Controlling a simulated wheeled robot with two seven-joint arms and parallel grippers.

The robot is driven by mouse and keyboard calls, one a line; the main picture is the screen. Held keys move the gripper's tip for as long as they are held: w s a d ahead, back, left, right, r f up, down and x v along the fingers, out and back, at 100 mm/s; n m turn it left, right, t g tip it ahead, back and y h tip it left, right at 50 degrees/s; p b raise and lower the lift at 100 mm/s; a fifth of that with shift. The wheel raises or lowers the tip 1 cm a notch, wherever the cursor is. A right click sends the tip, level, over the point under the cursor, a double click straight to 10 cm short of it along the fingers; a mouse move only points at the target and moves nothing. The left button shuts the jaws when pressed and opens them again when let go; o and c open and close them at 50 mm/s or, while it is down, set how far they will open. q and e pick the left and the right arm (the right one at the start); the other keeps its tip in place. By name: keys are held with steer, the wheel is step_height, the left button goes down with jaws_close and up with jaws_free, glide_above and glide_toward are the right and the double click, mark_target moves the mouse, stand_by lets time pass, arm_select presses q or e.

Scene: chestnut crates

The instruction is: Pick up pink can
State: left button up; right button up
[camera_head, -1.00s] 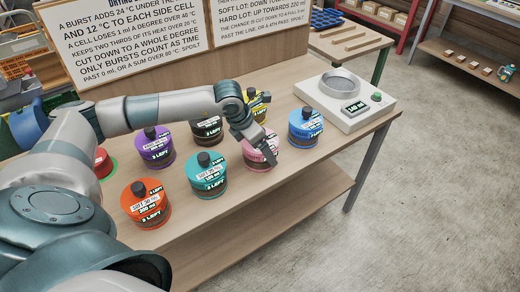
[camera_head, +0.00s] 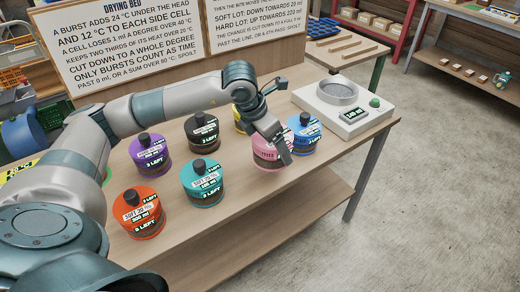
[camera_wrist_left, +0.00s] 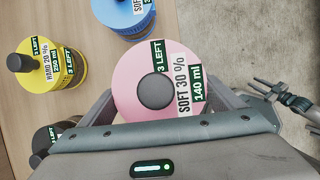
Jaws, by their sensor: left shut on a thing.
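The pink can (camera_head: 266,151) is upright in my left gripper (camera_head: 273,140), with its black knob and label facing up. In the left wrist view the can (camera_wrist_left: 140,66) sits between the two fingers of the left gripper (camera_wrist_left: 162,97), which is shut on it. Its label reads SOFT 30 %, 140 ml and 3 LEFT. In the head view it partly overlaps the blue can (camera_head: 304,137). A gap between its base and the table is hard to make out. What looks like my right gripper (camera_wrist_left: 264,91) shows small at the right of the left wrist view, its opening unclear.
On the table (camera_head: 240,205) stand teal (camera_head: 202,187), orange (camera_head: 138,216), purple (camera_head: 148,153), black (camera_head: 202,133) and yellow (camera_head: 238,120) cans. A white scale (camera_head: 345,115) with a round pan is at the right end. A text board (camera_head: 170,40) stands behind.

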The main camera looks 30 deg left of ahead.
arm_select(q)
steer(key=d+r+b, duration=0.1)
steer(key=d+r, duration=0.3)
steer(key=d, duration=0.2)
steer(key=shift+s+d, duration=0.25)
arm_select(e)
steer(key=shift+s+d+f+g+h, duration=0.3)
steer(key=shift+s+d+f+g, duration=0.2)
steer(key=shift+d+f+g, duration=0.3)
